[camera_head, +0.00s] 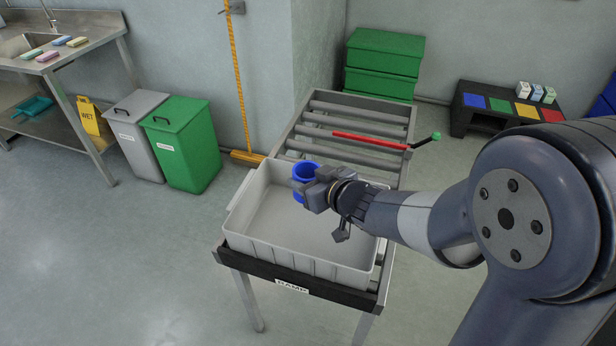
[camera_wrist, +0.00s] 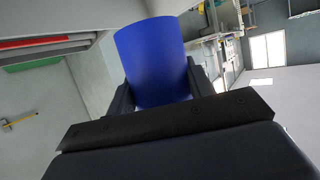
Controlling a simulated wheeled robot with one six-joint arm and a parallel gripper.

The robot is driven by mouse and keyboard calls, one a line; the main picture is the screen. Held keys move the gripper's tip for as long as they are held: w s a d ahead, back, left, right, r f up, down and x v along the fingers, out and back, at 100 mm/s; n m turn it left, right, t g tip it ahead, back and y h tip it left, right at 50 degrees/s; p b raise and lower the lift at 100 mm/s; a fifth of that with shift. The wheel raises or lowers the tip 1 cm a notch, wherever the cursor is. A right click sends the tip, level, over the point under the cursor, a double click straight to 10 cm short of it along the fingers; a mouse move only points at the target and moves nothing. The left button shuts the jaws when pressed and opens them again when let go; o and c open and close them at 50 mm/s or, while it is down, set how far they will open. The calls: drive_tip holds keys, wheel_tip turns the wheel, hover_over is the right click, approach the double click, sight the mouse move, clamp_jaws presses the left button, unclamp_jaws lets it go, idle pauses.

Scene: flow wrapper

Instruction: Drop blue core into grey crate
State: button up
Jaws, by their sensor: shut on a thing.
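The blue core (camera_head: 305,171) is a short hollow cylinder. My gripper (camera_head: 309,188) is shut on it and holds it over the grey crate (camera_head: 305,267). In the wrist view the blue core (camera_wrist: 152,62) sits between the two dark fingers of my gripper (camera_wrist: 160,90). The crate is an open, light grey box on a stand at the near end of a roller conveyor. The part of its floor that shows is empty. My gripper and arm hide part of its far right side.
The roller conveyor (camera_head: 345,141) lies behind the crate, with a red bar (camera_head: 368,141) across it. Green crates (camera_head: 384,62) are stacked behind. Grey (camera_head: 140,135) and green bins (camera_head: 184,145) stand left. A low table (camera_head: 492,128) with coloured squares stands right. Floor at left is clear.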

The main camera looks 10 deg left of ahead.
wheel_tip(320, 180, down, 3)
drive_tip(key=shift+r+b, duration=0.2)
drive_tip(key=shift+b, duration=0.7)
drive_tip(key=o, duration=1)
drive_tip(key=shift+s+d+r, duration=0.1)
drive_tip(key=p+v, duration=0.2)
drive_tip(key=v, duration=0.8)
drive_tip(key=shift+s+d+p, duration=0.2)
drive_tip(key=shift+d+p, duration=0.05)
drive_tip(key=shift+p, duration=0.05)
